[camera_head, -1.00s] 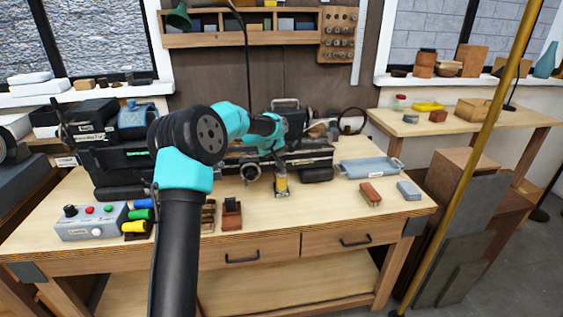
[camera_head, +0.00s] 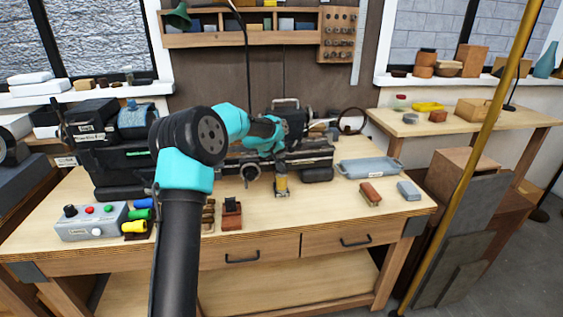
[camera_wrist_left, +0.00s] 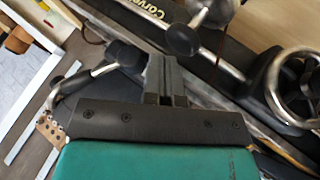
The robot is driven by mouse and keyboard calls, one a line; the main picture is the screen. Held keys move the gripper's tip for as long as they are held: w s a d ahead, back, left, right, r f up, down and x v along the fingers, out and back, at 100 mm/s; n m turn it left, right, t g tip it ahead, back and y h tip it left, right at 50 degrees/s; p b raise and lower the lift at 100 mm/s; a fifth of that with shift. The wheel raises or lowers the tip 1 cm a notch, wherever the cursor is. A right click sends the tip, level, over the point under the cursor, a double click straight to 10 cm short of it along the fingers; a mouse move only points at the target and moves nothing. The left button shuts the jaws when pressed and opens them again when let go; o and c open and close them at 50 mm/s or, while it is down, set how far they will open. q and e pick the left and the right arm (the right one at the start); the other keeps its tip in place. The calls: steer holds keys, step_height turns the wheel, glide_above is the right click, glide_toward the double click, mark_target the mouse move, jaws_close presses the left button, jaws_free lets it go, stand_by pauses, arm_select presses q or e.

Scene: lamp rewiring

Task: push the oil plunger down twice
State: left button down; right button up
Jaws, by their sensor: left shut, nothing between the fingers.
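A small yellow-bodied item (camera_head: 281,187), which looks like the oiler with the plunger, stands on the workbench (camera_head: 330,208) in front of the lathe. The gripper is shut and empty. Its closed fingers also show in the left wrist view (camera_wrist_left: 166,78). Whether the fingertips touch the plunger I cannot tell, because the item is small and partly covered. The right gripper is out of view.
The dark lathe (camera_head: 110,150) runs along the bench behind the gripper. A grey control box (camera_head: 92,222) stands at the left. A brown block (camera_head: 370,194) and a blue-grey tray (camera_head: 369,168) lie at the right.

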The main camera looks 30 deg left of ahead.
arm_select(q)
steer(key=shift+f, duration=1.3)
stand_by(1.5)
stand_by(0.4)
steer(key=shift+r, duration=1.75)
steer(key=shift+r, duration=0.1)
steer(key=shift+r, duration=2.4)
